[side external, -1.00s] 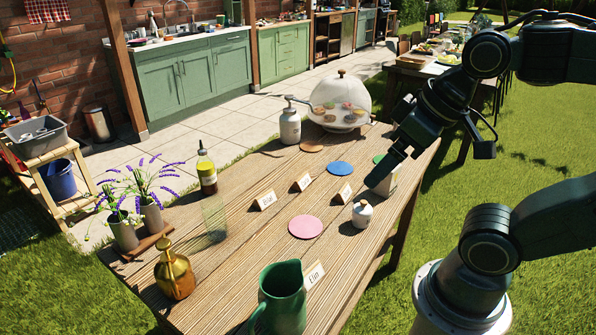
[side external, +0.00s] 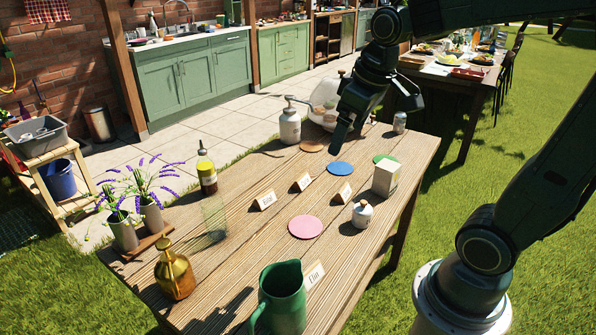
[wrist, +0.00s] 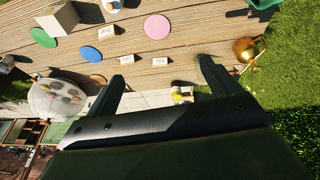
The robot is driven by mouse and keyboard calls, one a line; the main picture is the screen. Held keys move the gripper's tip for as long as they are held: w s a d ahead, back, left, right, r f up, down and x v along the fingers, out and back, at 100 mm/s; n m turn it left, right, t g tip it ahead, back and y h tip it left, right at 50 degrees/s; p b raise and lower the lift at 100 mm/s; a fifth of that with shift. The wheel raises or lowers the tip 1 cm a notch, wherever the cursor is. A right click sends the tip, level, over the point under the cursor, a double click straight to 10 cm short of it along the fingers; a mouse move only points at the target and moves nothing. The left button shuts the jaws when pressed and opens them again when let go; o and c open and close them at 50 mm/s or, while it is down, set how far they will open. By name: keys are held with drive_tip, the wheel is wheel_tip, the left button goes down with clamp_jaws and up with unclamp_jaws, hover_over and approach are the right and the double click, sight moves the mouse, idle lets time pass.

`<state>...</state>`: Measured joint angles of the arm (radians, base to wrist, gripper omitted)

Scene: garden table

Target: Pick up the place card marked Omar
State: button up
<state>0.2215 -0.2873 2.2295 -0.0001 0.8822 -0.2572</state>
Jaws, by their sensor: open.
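Several folded place cards stand on the wooden table. In the side view one with a name too small to read surely (side external: 263,201) is left of the pink disc, and another (side external: 301,182) is behind it. A third (side external: 343,193) is in front of the blue disc, and the card marked Elin (side external: 313,275) is beside the green jug. I cannot tell which says Omar. My gripper (side external: 337,146) is open and empty above the table's far part, apart from the cards. Three cards also show in the wrist view, the nearest (wrist: 160,61) appearing between the fingertips.
Pink (side external: 306,227), blue (side external: 340,168) and green discs lie on the table. A cream box (side external: 385,179) and white jar (side external: 362,214) stand at right. A pump bottle (side external: 290,123) and domed stand (side external: 327,103) are near my gripper. The green jug (side external: 283,300) is in front.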

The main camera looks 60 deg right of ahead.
drive_tip(key=w+d+f+g, duration=0.2)
drive_tip(key=w+d+f, duration=0.55)
drive_tip(key=d, duration=0.35)
drive_tip(key=g, duration=0.2)
hover_over(343, 187)
wheel_tip(343, 187, down, 10)
drive_tip(key=shift+w+a+r+n+y, duration=0.15)
drive_tip(key=shift+a+n+y, duration=0.1)
drive_tip(key=shift+n+y, duration=0.15)
drive_tip(key=shift+f, duration=4.3)
drive_tip(key=shift+f, duration=0.1)
drive_tip(key=shift+s+d+f, duration=0.1)
drive_tip(key=shift+f, duration=1.15)
drive_tip(key=shift+s+d+f, duration=0.1)
drive_tip(key=shift+f, duration=1.1)
